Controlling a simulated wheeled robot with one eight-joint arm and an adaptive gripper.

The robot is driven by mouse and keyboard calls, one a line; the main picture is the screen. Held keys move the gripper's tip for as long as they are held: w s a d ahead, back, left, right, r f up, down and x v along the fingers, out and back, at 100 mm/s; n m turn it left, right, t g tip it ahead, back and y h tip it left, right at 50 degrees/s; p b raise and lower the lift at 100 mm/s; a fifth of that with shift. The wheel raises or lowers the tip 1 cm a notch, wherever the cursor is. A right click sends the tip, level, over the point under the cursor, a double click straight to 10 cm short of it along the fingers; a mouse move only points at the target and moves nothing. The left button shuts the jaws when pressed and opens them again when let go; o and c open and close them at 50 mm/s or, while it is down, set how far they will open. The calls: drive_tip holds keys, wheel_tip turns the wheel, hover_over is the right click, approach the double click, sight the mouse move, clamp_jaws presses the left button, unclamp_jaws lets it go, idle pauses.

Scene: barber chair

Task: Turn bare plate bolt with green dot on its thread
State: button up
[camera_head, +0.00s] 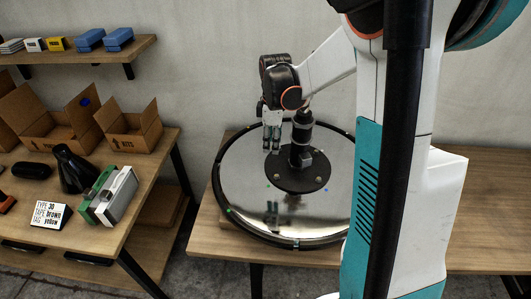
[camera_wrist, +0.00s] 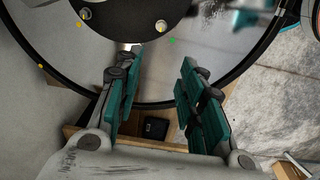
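The round base plate, a big shiny disc (camera_head: 240,180) with a black rim, lies on the table. A dark plate (camera_head: 275,181) with a black post sits at its middle. In the wrist view the dark plate (camera_wrist: 120,22) shows a bright bolt (camera_wrist: 161,25) and another (camera_wrist: 85,13) near its edge. A green dot (camera_wrist: 172,41) is beside the first bolt, and a yellow dot (camera_wrist: 79,25) is by the other. The threads cannot be made out. My gripper (camera_head: 272,148) hangs pointing down beside the post; in the wrist view its teal fingers (camera_wrist: 158,75) are apart and empty.
The post (camera_head: 301,135) stands close right of my gripper. A wooden table (camera_head: 205,240) carries the disc. At left a bench (camera_head: 110,235) holds open boxes (camera_head: 130,130), a dark bottle (camera_head: 73,168), green and white cases (camera_head: 110,195) and a tag sign (camera_head: 50,214). The wall is behind.

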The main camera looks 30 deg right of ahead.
sight(277, 176)
drive_tip(key=shift+n+g, duration=0.3)
drive_tip(key=f+b, duration=0.1)
drive_tip(key=f, duration=0.4)
drive_tip(key=d+f+b, duration=0.1)
drive_tip(key=f+b, duration=0.1)
drive_tip(key=f, duration=0.3)
drive_tip(key=d+f+b, duration=0.1)
drive_tip(key=f, duration=0.4)
drive_tip(key=shift+f+b, duration=0.3)
clamp_jaws()
